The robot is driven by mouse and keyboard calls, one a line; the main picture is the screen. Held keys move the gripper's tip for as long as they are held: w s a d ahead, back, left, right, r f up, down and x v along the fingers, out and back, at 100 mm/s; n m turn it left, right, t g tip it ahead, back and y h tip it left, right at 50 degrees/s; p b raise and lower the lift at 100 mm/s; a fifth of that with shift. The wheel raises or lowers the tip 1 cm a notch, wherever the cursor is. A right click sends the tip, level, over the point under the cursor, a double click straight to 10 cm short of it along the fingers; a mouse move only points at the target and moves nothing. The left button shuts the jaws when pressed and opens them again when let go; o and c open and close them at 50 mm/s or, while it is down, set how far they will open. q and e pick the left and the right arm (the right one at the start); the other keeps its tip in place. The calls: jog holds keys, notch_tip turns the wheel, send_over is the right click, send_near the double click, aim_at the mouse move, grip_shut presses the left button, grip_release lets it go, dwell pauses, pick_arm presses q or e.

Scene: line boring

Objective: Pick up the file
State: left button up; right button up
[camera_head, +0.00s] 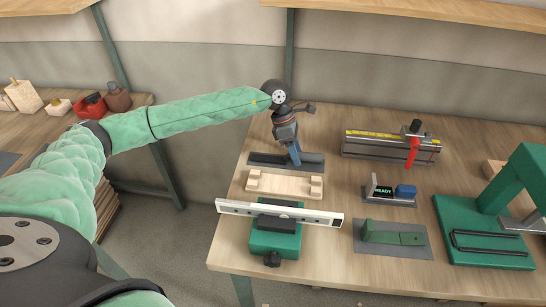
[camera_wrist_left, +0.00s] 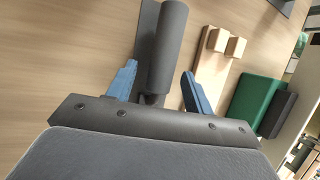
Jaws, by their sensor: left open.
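My left gripper (camera_head: 295,160) is open, its blue fingers pointing down over a dark mat (camera_head: 262,159) at the table's back left. In the left wrist view, a dark grey round bar (camera_wrist_left: 170,40), which looks like the file's handle, lies between the spread fingers of the left gripper (camera_wrist_left: 159,70). The mat's edge (camera_wrist_left: 146,22) shows beside the bar. My right gripper is not in view.
A wooden cradle (camera_head: 284,187) lies just in front of the mat. Nearer stands a green vise (camera_head: 274,240) with a long pale straightedge (camera_head: 240,208) across it. A fixture with a yellow scale (camera_head: 375,147) stands to the right. A green press (camera_head: 510,190) is at far right.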

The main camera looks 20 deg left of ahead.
pick_arm(q)
jog(key=shift+f, duration=0.1)
grip_shut()
jog(key=shift+r, duration=0.2)
dwell(0.4)
